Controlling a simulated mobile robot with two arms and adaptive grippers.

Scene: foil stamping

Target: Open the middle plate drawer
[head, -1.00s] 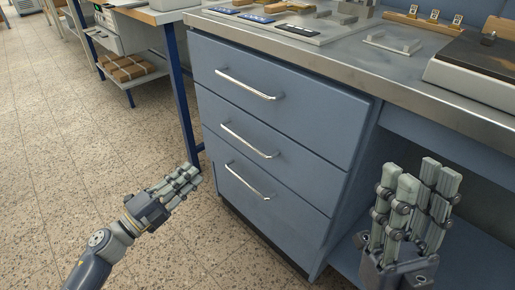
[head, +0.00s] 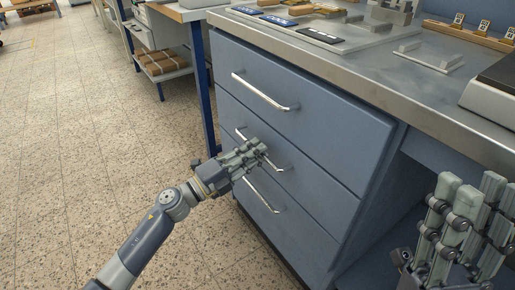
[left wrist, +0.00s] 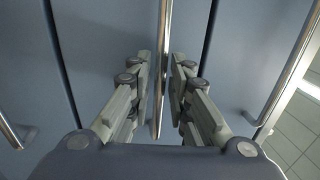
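The blue-grey middle drawer (head: 318,185) is shut, between an upper and a lower drawer. Its silver bar handle (head: 279,166) is partly hidden by my left gripper (head: 258,149) in the head view. In the left wrist view the middle handle (left wrist: 164,40) runs between the two fingers of the left gripper (left wrist: 161,62). The fingers stand apart on either side of it, with a gap to the bar. My right gripper (head: 468,205) is open and empty at the bottom right of the head view, in front of the cabinet's open bay.
The upper drawer handle (head: 264,94) and lower drawer handle (head: 261,194) are close above and below my left gripper. The metal worktop (head: 370,75) overhangs the drawers and carries trays and tools. A blue table leg (head: 202,90) stands left of the cabinet. The floor at left is clear.

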